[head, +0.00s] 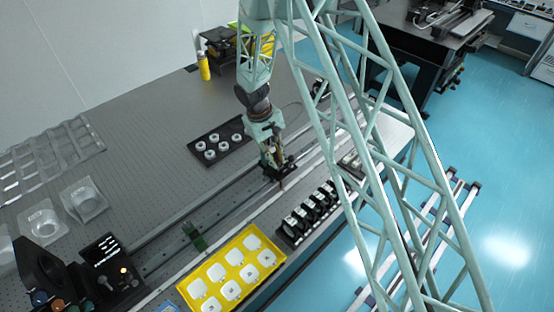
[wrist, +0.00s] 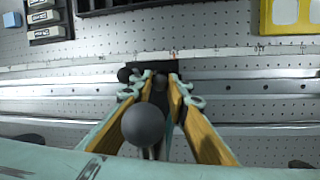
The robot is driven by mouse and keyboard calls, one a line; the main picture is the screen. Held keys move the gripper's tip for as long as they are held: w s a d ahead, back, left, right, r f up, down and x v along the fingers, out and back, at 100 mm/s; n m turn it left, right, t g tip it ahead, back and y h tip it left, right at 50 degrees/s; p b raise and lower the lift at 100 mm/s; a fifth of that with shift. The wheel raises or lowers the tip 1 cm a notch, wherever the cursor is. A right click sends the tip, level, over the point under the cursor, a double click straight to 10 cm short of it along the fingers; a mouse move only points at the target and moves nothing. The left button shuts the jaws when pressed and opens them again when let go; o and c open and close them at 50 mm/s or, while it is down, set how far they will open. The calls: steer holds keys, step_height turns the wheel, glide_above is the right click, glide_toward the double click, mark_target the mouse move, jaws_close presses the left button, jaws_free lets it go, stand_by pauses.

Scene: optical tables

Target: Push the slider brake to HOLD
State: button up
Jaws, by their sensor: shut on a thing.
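My gripper (head: 281,177) reaches down to a dark slider (head: 291,161) on the long rail in the head view. In the wrist view my gripper (wrist: 162,80) has its two yellow-sided fingers closed in on a dark upright lever. The lever's round dark knob (wrist: 143,124) stands between the fingers, nearer the camera than the fingertips. The dark slider body (wrist: 150,67) shows just beyond the fingertips, with a small orange-red mark on its far edge. The fingers hide much of the slider, and no HOLD marking is readable.
The rail (wrist: 235,88) runs across the perforated table. A green post (head: 194,236) stands along it, near a black box with an orange light (head: 123,271). A yellow tray (head: 219,294) of white pieces, a row of black modules (head: 312,211) and a dark tray (head: 226,135) flank the rail.

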steer(key=o, duration=0.8)
steer(key=shift+o, duration=0.2)
steer(key=shift+r, duration=0.1)
steer(key=v, duration=1.1)
steer(key=shift+r, duration=0.4)
steer(key=shift+a, duration=0.1)
steer(key=shift+c, duration=0.3)
